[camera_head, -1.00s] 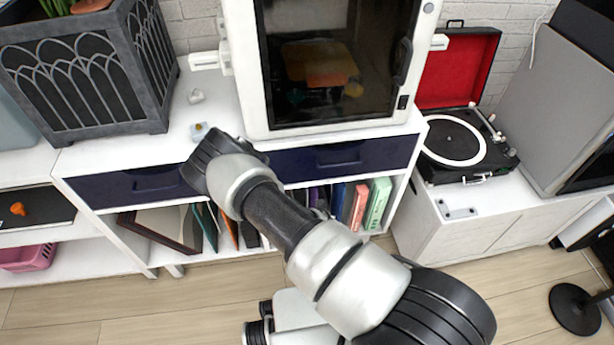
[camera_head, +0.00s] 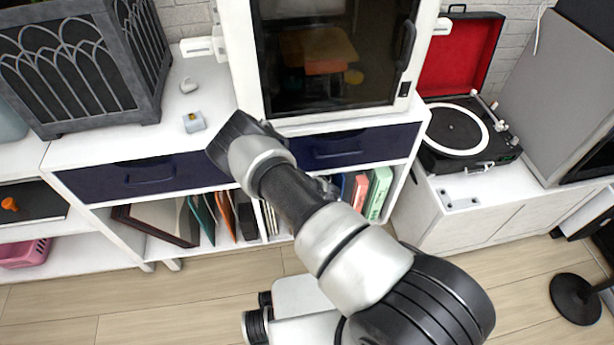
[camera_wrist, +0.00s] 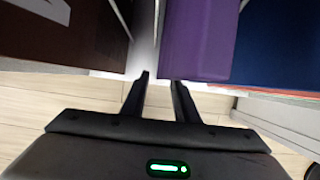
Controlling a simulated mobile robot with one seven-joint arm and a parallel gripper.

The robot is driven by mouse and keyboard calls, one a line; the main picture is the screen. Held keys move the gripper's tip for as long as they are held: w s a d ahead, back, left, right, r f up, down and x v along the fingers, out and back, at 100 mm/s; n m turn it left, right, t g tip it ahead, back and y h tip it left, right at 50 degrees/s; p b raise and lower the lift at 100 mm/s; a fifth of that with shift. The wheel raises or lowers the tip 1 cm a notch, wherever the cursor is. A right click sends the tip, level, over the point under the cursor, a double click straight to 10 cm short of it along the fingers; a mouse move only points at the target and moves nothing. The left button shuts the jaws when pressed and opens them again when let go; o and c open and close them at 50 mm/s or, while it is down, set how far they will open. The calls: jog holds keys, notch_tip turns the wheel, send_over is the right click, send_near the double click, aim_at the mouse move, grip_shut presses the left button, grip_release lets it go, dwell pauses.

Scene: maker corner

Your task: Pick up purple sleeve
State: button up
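The purple sleeve (camera_wrist: 196,40) stands upright ahead of my gripper (camera_wrist: 160,79) in the wrist view, its lower edge just beyond the fingertips. My fingers are apart and empty. The gap between them lines up with the sleeve's left edge, and most of the sleeve lies right of the gap. In the head view my arm reaches to the front of the white cabinet (camera_head: 75,160) and hides the fingertips. I cannot make out the purple sleeve there, behind my arm.
A dark blue sleeve (camera_wrist: 275,45) stands right of the purple one, and dark brown items (camera_wrist: 65,45) stand to the left. Pink (camera_head: 359,192) and green sleeves (camera_head: 378,193) fill the shelf's right end. Blue drawers (camera_head: 145,176) sit above. A record player (camera_head: 455,130) stands to the right.

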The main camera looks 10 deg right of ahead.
jog(key=shift+w+f+b, duration=0.2)
jog(key=shift+w+f, duration=0.15)
jog(key=shift+w, duration=0.25)
jog(key=shift+w+f+b, duration=0.2)
jog(key=shift+w+f, duration=0.1)
jog(key=shift+w, duration=0.25)
grip_shut()
jog(key=shift+r, duration=0.1)
jog(key=shift+r, duration=0.1)
